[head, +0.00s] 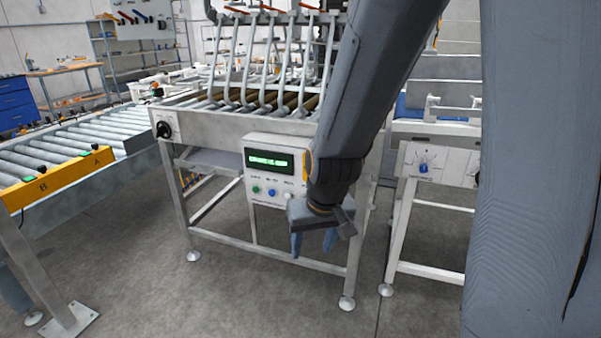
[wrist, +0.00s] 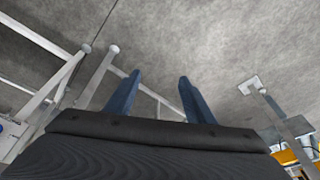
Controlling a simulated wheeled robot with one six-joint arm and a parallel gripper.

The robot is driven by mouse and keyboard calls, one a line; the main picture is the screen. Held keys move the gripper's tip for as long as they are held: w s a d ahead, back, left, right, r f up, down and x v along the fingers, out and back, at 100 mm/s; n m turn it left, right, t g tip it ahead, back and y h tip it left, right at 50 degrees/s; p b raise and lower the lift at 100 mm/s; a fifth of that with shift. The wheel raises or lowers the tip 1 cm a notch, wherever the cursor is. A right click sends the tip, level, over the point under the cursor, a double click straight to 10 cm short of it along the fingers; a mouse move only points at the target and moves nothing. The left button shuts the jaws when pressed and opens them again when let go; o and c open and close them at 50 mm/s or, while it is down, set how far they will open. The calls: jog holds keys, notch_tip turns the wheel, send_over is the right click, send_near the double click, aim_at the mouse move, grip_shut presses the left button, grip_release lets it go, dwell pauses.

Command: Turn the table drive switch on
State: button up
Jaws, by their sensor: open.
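A white control box (head: 257,205) with a lit green display (head: 269,161) is fixed to the front of the roller table (head: 225,124). Below the display are a green button (head: 256,189) and a blue button (head: 272,193); my arm hides the box's right edge. A blue rotary knob (head: 423,167) sits on a white panel of the frame to the right. I cannot read the labels to tell which control is the table drive switch. My gripper (head: 313,250) is open and empty, pointing down in front of the table, apart from all controls. Its blue fingers also show in the wrist view (wrist: 160,77), spread over bare floor.
A roller conveyor (head: 75,145) with a yellow end plate marked A and B stands at left. Table legs stand near my gripper. The grey floor (head: 240,295) in front is clear.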

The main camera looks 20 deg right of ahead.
jog(key=w+d+f+m+t+h+b, duration=0.15)
jog(key=w+t, duration=0.35)
jog(key=w, duration=0.9)
jog(key=w+d+f+m+t+h+b, duration=0.1)
jog(key=w+d+f+t+h, duration=0.2)
jog(key=w, duration=1)
jog(key=w+d+m+t+h, duration=0.2)
jog(key=w+d+h, duration=0.4)
jog(key=w, duration=0.3)
jog(key=shift+d+r+t, duration=0.45)
jog(key=shift+d+t, duration=0.25)
jog(key=shift+d, duration=0.2)
jog(key=shift+h, duration=0.25)
jog(key=shift+a, duration=0.1)
jog(key=c, duration=1.1)
